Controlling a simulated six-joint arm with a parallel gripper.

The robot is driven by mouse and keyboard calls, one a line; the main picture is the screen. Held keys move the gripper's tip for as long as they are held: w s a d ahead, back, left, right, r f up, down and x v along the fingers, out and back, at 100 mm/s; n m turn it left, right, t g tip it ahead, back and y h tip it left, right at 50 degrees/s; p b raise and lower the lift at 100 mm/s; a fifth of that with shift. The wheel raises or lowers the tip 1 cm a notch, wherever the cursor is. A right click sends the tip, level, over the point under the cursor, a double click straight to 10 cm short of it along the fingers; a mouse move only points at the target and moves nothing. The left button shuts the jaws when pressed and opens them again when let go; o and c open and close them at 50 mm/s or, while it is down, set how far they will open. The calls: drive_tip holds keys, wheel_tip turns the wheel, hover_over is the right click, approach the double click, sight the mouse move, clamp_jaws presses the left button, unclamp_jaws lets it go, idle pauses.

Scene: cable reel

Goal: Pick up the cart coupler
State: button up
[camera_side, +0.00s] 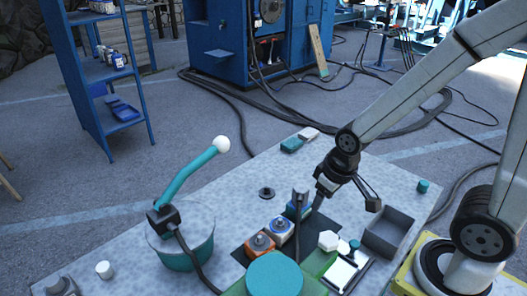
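My gripper (345,205) hangs above the right half of the speckled work table (235,190). Its two fingers look spread apart, with nothing visible between them. I cannot tell for sure which part is the cart coupler. The gripper's left finger partly overlaps this area, so contact cannot be judged.
A teal drum (188,258) with a raised teal arm (188,177) stands at left. A grey open bin (388,232), a white hexagonal piece (328,240) and a teal disc (275,276) are nearby. A black cable crosses the table. The table's back middle is mostly clear.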

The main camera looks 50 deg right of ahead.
drive_tip(key=o, duration=0.4)
drive_tip(key=n+g, duration=0.2)
drive_tip(key=n, duration=1.2)
hover_over(301, 189)
drive_tip(key=s+a, duration=0.2)
drive_tip(key=s, duration=0.1)
drive_tip(key=f, duration=0.2)
drive_tip(key=w+n, duration=0.1)
drive_tip(key=w+d+n, duration=0.1)
drive_tip(key=n, duration=0.1)
drive_tip(key=w+d+f+n, duration=0.1)
drive_tip(key=shift+n+g, duration=0.3)
drive_tip(key=shift+n, duration=0.1)
drive_tip(key=shift+f, duration=0.1)
drive_tip(key=shift+f, duration=1.2)
